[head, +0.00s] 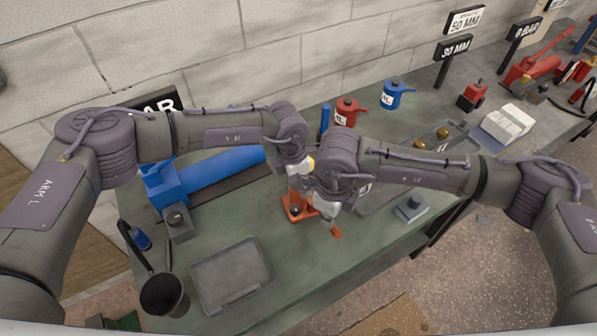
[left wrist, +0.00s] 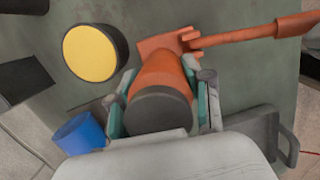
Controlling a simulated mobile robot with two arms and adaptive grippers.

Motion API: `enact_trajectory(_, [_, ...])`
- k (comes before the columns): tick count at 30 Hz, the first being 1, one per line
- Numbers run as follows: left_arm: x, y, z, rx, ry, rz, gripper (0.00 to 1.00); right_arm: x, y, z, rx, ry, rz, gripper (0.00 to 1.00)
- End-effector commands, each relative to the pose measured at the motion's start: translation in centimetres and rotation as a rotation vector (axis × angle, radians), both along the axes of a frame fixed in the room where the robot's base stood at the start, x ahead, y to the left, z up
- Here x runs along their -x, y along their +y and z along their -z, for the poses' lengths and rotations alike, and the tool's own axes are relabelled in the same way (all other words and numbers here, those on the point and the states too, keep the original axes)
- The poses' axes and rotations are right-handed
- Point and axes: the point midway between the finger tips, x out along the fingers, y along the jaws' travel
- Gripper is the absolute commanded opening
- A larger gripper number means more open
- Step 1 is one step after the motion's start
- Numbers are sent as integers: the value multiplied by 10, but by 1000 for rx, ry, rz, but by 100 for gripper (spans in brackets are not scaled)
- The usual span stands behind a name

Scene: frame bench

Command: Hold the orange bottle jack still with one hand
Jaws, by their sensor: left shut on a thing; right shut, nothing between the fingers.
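The orange bottle jack (head: 291,212) stands on the green bench near the middle, its upper part mostly hidden behind my grippers. In the left wrist view the orange body (left wrist: 165,70) with its dark round top sits between my left gripper's (left wrist: 162,103) fingers, which are shut on it from both sides. The jack's orange lever (left wrist: 250,36) reaches right in that view. In the head view my left gripper (head: 298,178) comes down onto the jack. My right gripper (head: 331,207) is shut and empty close beside the jack, near an orange end piece (head: 336,232).
A long blue cylinder (head: 215,170) lies left of the jack. A grey tray (head: 228,290) and a dark cup (head: 162,296) are in front. Red (head: 346,111) and blue (head: 393,96) cans stand behind. A grey block (head: 411,208) sits at right, near the bench's front edge.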

Motion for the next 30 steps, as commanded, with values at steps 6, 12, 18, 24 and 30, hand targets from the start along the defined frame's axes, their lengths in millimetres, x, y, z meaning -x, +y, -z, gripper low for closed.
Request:
enact_trajectory(6, [0,0,0,0,-1,-1,0,1,-1,1,2,2,0,0])
enact_trajectory(12, [0,0,0,0,-1,-1,0,1,-1,14,3,5,1,0])
enact_trajectory(18, [0,0,0,0,0,-1,0,1,-2,37,2,4,1,0])
enact_trajectory(24, [0,0,0,0,0,0,0,0,-2,46,1,0,1,0])
enact_trajectory(30, [0,0,0,0,0,0,0,0,-2,31,0,0,0,0])
